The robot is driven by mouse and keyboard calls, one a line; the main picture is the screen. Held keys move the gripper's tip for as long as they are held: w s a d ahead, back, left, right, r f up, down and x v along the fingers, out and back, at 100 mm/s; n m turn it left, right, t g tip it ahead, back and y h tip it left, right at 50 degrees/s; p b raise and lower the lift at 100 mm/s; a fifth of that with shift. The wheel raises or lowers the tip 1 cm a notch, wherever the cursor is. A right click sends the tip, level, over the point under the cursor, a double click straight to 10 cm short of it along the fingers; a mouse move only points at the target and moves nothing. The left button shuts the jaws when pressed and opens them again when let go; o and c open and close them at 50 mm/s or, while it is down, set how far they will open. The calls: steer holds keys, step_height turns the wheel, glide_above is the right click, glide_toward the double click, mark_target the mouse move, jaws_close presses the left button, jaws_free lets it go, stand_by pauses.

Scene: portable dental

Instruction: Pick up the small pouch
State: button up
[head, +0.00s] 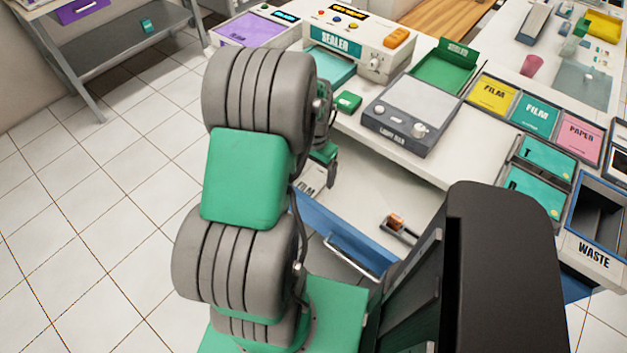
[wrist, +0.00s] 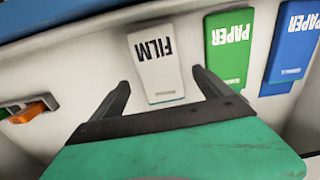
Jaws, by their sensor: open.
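A white pouch marked FILM (wrist: 156,65) lies flat in the wrist view, straight ahead of my gripper (wrist: 160,79). My gripper is open and empty. Its two dark fingers stand to the left and right of the pouch's near end, with a gap on each side. I cannot tell how far above the pouch the fingertips are. In the head view my arm hides most of the gripper and the spot under it. No label in view says which pouch is the small one.
A green PAPER pouch (wrist: 229,48) and a blue PAPER pouch (wrist: 292,45) lie to the right. An orange-topped item (wrist: 30,112) lies at left; the head view shows an orange-topped item (head: 396,221) in the open drawer (head: 348,232). A lamp box (head: 410,113) stands on the counter above.

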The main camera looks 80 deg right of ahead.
mark_target(316, 179)
step_height(316, 179, down, 2)
steer(key=shift+f, duration=0.2)
steer(key=shift+c, duration=0.4)
steer(key=c, duration=1.4)
